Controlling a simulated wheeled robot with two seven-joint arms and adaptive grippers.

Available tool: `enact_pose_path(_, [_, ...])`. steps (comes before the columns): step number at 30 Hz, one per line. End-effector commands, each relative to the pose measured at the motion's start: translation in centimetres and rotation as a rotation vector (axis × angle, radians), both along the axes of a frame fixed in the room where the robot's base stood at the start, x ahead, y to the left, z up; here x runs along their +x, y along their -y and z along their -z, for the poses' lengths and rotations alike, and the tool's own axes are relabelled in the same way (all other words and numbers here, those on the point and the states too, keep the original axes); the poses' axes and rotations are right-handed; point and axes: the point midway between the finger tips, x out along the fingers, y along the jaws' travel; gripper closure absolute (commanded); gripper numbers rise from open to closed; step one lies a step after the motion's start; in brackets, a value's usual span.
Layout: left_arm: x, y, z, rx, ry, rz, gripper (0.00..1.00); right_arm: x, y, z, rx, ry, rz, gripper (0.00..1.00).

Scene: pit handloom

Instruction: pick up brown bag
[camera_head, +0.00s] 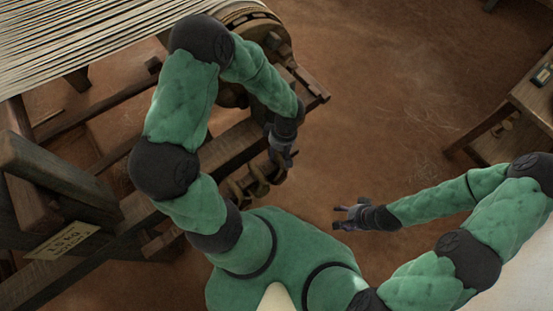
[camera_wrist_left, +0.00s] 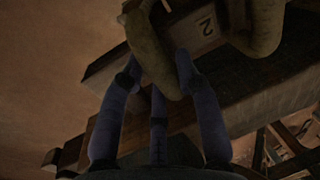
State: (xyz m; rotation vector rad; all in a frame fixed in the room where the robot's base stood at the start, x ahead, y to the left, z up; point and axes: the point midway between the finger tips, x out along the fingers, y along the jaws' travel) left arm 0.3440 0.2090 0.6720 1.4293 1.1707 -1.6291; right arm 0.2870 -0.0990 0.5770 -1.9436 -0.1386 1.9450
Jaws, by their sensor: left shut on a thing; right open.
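My left gripper (camera_head: 283,155) is beside the dark wooden beam of the loom, left of the picture's middle. In the left wrist view its fingers (camera_wrist_left: 158,72) are shut on a curved olive-brown thing (camera_wrist_left: 150,50). This may be the brown bag, but its whole shape does not show. In the head view, small brown lumps (camera_head: 250,183) sit just below the left gripper; I cannot tell whether the held thing is among them. My right gripper (camera_head: 345,213) is open and empty above the bare floor, right of the left gripper.
The loom frame (camera_head: 50,170) with its pale threads (camera_head: 80,40) fills the left side. A second olive-brown thing (camera_wrist_left: 262,25) and a tag marked 2 (camera_wrist_left: 205,28) are close to the left fingers. A wooden table (camera_head: 525,105) stands at right. The brown floor (camera_head: 400,90) between is clear.

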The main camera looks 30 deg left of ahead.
Motion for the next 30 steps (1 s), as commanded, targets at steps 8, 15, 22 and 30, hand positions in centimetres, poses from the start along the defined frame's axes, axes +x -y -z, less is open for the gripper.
enact_pose_path(8, [0.1, 0.0, -0.9, -0.001, 0.002, -0.001, 1.0, 0.0, 0.0, -0.5, 0.0, 0.0, 0.0, 0.4])
enact_pose_path(15, [0.1, 0.0, -2.7, 0.0, 0.003, -0.001, 1.0, 0.0, 0.0, -1.5, 0.0, 0.0, 0.0, 0.4])
enact_pose_path(22, [-0.2, 0.7, -3.6, 0.0, 0.001, 0.002, 1.0, 0.0, 0.0, -2.0, 0.0, 0.0, 0.0, 0.4])
enact_pose_path(30, [-1.2, 3.2, -3.6, -0.001, 0.002, 0.004, 1.0, 0.0, 0.0, -2.4, 0.0, 0.0, 0.0, 0.4])
